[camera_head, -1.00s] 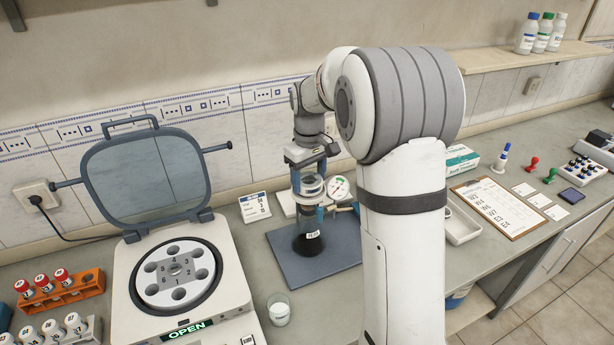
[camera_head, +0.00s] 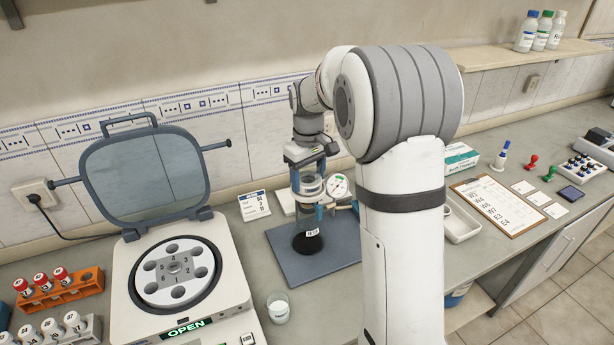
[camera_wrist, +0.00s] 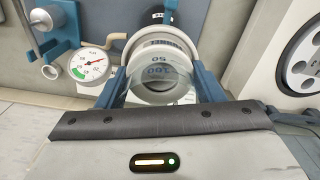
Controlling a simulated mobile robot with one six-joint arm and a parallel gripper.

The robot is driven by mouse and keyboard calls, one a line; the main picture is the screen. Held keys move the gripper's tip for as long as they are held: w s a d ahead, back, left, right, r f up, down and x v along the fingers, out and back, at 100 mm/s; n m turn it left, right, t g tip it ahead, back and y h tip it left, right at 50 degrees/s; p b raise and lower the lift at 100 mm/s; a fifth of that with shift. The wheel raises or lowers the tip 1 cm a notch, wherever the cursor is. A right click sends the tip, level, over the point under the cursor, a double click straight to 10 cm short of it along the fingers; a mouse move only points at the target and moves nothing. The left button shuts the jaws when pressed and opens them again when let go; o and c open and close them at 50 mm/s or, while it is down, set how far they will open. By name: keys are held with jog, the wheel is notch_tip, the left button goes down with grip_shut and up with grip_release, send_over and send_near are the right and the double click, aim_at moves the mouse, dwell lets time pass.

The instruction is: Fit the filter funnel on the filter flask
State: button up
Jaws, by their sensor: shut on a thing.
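My gripper (camera_head: 309,172) points down above the blue-grey mat (camera_head: 285,250) in the head view. It is shut on the filter funnel, a clear, graduated glass cup whose wall shows between the blue fingers in the wrist view (camera_wrist: 160,72). The filter flask (camera_head: 308,240), dark at its base with a white label, stands on the mat directly below the funnel. The funnel's lower end appears at or very near the flask's neck; whether it is seated I cannot tell.
A pressure gauge (camera_head: 338,187) with a blue tap stands close right of the flask. An open centrifuge (camera_head: 180,268) and a small beaker (camera_head: 278,307) are to the left. A white tray (camera_head: 461,226) lies right of my arm.

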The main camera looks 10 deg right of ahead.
jog(key=shift+f, duration=0.15)
jog(key=o, duration=1.1)
jog(key=shift+r+p, duration=2.45)
jog(key=shift+r, duration=1.1)
